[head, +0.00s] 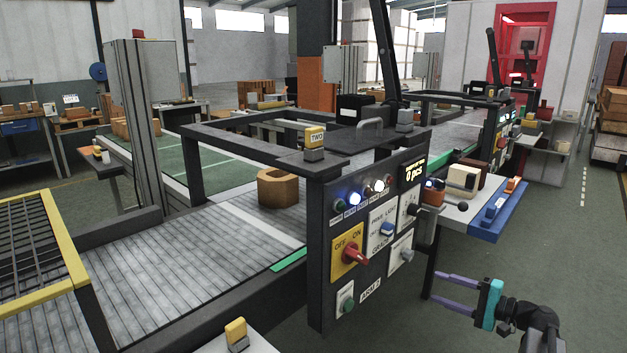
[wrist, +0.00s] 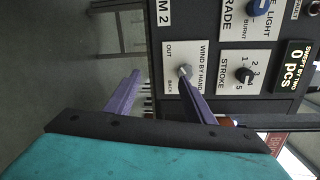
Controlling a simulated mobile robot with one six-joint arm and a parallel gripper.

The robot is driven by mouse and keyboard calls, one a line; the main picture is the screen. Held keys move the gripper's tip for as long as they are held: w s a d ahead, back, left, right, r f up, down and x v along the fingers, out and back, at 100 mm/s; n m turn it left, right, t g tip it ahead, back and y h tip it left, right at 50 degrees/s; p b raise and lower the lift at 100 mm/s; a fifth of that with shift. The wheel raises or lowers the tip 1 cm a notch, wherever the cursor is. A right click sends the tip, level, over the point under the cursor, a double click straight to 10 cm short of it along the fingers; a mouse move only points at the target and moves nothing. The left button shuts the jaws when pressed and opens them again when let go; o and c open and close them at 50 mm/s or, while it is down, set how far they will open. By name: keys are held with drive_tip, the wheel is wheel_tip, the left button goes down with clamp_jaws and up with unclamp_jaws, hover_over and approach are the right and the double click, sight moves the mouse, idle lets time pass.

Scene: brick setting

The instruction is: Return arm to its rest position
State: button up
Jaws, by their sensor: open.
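My gripper (head: 455,290) is at the lower right of the head view, with purple fingers spread apart and nothing between them. It points left toward the dark control panel (head: 333,290) and is below and right of it. In the wrist view the open fingers (wrist: 155,90) show in front of the panel. One finger overlaps the panel close to the grey "WIND BY HAND" knob (wrist: 186,72); I cannot tell whether they touch. The teal gripper body fills the bottom of that view. Part of my arm shows at the lower right of the head view.
A blue-edged shelf (head: 510,212) with several small items juts out right of the panel, above my gripper. A conveyor (head: 150,265) runs behind the panel and carries a brown hollow block (head: 278,190). A yellow-framed grate (head: 45,245) stands at left. Green floor at right is clear.

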drive_tip(key=s+a+f+n+g+h+p, duration=0.2)
drive_tip(key=s+a+f+g+p, duration=0.4)
drive_tip(key=a+f, duration=0.55)
drive_tip(key=s+a+f+n+g+h+p, duration=0.1)
drive_tip(key=s+a+f+g, duration=0.3)
drive_tip(key=s+a+f, duration=0.55)
drive_tip(key=s+f+n+g+h+p, duration=0.3)
drive_tip(key=s+f, duration=0.3)
drive_tip(key=s, duration=0.6)
drive_tip(key=s+a+f+n+g+h+p, duration=0.1)
drive_tip(key=s+f+n+g+h+p, duration=0.2)
drive_tip(key=s, duration=0.9)
wheel_tip(320, 180, down, 4)
drive_tip(key=n+h+p, duration=0.1)
drive_tip(key=n+h, duration=0.1)
drive_tip(key=h, duration=0.1)
drive_tip(key=shift+a+g+p, duration=0.25)
drive_tip(key=shift+g+p, duration=0.15)
